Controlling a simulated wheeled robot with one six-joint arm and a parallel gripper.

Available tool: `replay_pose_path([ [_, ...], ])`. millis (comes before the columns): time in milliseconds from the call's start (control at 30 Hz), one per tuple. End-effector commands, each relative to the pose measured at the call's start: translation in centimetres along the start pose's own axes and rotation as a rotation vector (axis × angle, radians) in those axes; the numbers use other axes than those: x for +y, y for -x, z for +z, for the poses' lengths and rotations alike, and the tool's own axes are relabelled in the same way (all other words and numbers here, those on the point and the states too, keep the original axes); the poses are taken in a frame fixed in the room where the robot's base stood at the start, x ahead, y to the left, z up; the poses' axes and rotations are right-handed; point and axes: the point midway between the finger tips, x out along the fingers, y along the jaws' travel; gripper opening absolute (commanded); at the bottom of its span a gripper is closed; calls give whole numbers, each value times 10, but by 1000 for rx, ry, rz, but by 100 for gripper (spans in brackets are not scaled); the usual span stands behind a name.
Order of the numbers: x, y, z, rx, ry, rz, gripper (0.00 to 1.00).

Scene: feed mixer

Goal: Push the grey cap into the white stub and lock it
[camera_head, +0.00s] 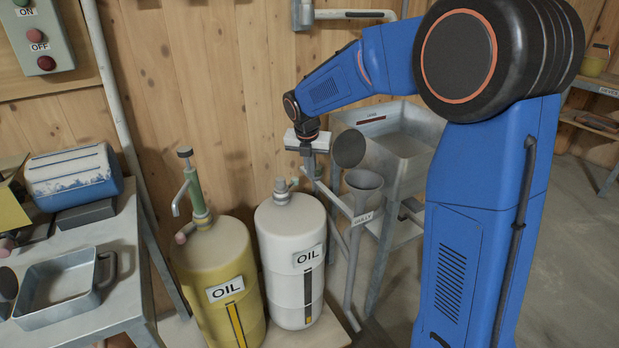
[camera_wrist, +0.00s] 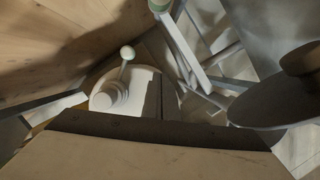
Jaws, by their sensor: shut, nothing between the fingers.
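The white oil drum (camera_head: 290,255) stands upright beside the yellow one. On its top is a pale stub with a grey cap (camera_head: 282,187) on it. I cannot tell how deep the cap sits or whether it is locked. In the wrist view the cap (camera_wrist: 117,91) and the drum top (camera_wrist: 141,82) show left of centre, with a pale ball-ended lever (camera_wrist: 127,53) next to the cap. My gripper (camera_head: 307,150) is shut and empty, above and slightly right of the cap, apart from it. In the wrist view its body covers the lower edge and hides part of the drum.
The yellow oil drum (camera_head: 215,265) with a pump stands left. A grey funnel (camera_head: 364,184) and a dark round disc (camera_head: 349,148) are close right of my gripper. A metal hopper (camera_head: 405,145) stands behind. A workbench (camera_head: 125,305) is at the left, the wooden wall behind.

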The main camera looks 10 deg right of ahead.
Motion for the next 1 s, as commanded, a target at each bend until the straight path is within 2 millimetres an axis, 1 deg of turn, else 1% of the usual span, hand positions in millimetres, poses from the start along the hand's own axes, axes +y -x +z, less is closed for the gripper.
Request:
replay_pose_path([
  [33,-2,10,2,-3,-2,3,0],
  [100,-5,21,3,-2,-2,2,0],
  [200,-9,36,5,-2,-1,2,0],
  [300,-11,45,6,-2,0,1,0],
  [500,-14,54,7,-1,0,0,0],
  [833,-14,55,6,-1,-4,1,0],
  [933,-20,60,2,-2,-48,4,0],
  [1000,-29,67,-4,-3,-121,10,0],
])
